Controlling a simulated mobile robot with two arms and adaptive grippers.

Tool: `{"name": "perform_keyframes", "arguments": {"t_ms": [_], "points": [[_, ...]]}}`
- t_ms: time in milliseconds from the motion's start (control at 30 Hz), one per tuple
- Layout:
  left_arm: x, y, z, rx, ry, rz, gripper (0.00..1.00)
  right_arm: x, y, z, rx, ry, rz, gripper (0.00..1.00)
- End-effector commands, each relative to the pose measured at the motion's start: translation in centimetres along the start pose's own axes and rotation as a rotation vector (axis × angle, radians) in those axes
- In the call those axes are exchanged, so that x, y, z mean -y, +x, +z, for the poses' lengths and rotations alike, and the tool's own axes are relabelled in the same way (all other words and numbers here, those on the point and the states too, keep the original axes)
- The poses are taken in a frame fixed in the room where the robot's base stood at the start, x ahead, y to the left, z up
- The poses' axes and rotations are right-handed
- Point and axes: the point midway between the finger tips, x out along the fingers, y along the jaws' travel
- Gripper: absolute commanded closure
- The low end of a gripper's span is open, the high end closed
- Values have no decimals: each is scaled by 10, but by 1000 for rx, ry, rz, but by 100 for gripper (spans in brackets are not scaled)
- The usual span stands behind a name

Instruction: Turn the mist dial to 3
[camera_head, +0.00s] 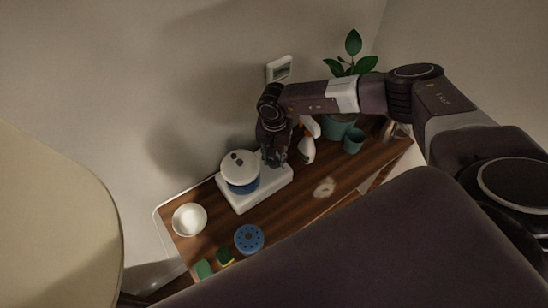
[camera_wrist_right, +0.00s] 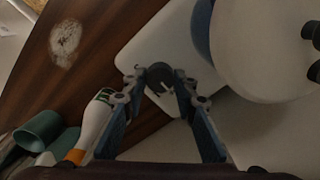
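A humidifier with a white lid (camera_head: 239,167) and a blue tank (camera_head: 243,188) stands on a white base (camera_head: 246,204) on the wooden table. In the right wrist view the small dark round dial (camera_wrist_right: 160,76) sits on the white base (camera_wrist_right: 137,50), with pale marks on its face that I cannot read. My right gripper (camera_head: 273,164) is low over the right part of the base. In the wrist view its fingertips (camera_wrist_right: 160,80) are apart, one on each side of the dial. Contact with it is not clear. My left gripper is not in view.
A spray bottle (camera_head: 307,148), a teal cup (camera_head: 353,141) and a potted plant (camera_head: 341,125) stand right of the humidifier. A white bowl (camera_head: 189,219), a blue disc (camera_head: 249,238) and green sponges (camera_head: 225,256) are at left and front. A pale patch (camera_head: 324,187) marks the table.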

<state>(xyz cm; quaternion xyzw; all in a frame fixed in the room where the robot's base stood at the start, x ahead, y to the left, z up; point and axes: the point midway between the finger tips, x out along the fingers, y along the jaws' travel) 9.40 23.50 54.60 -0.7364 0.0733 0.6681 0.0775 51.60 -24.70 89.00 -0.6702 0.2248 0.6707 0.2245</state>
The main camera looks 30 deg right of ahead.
Motion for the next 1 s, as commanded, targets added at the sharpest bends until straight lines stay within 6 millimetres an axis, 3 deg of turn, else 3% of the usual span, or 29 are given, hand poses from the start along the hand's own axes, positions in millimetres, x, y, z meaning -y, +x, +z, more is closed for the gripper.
{"name": "perform_keyframes", "arguments": {"t_ms": [133, 467, 1000], "points": [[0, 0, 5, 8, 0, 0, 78, 0, 0, 0, 0, 0, 0, 98], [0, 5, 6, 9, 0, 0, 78, 0, 1, 0, 0, 50, -1, 98], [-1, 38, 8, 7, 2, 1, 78, 1, 3, 0, 0, 479, -2, 98]]}}
